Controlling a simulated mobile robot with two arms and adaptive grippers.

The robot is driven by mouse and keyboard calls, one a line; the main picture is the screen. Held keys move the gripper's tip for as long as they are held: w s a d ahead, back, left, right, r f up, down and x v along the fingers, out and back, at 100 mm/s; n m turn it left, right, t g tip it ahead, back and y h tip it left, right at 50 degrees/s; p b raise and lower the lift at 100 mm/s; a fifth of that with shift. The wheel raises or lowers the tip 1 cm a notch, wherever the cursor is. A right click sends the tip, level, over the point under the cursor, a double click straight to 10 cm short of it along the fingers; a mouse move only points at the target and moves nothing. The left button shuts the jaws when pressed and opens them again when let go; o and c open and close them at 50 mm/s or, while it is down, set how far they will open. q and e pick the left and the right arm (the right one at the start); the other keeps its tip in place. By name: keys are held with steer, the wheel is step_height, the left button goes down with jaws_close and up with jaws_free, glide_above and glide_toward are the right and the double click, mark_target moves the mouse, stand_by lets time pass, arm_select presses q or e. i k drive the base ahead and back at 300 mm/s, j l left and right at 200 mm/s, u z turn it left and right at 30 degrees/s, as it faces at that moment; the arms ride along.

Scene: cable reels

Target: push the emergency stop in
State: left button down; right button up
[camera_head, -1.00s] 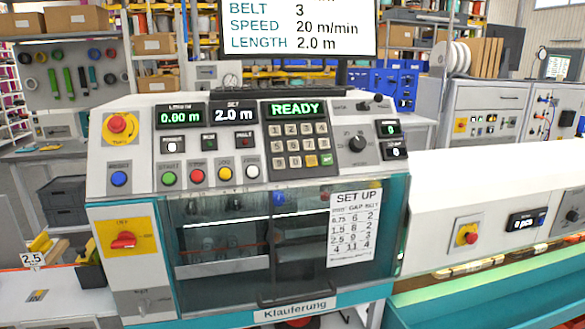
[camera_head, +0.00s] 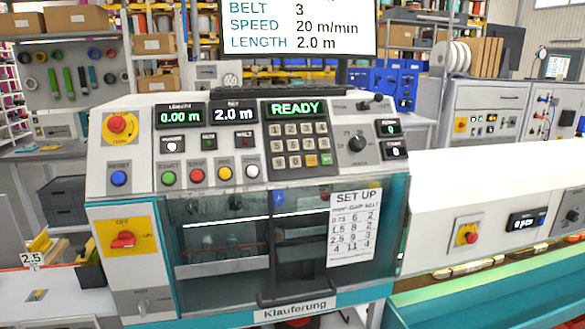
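A red emergency stop button (camera_head: 118,124) on a yellow plate sits at the upper left of the machine's sloped control panel (camera_head: 143,158). Whether it is in or out is too small to tell. A second red button on yellow (camera_head: 467,234) is on the white housing at the right. A red rotary switch (camera_head: 123,240) on a yellow plate is on the lower left front. Neither of my grippers is in view.
Blue, green, red, yellow and white buttons line the panel near a keypad (camera_head: 296,145). The display (camera_head: 295,108) reads READY. A clear cover with a handle (camera_head: 296,297) closes the front below. A monitor (camera_head: 297,28) stands above.

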mark_target(116, 122)
steer(key=i+l, duration=0.75)
steer(key=i+u, duration=0.1)
steer(key=u, duration=1.55)
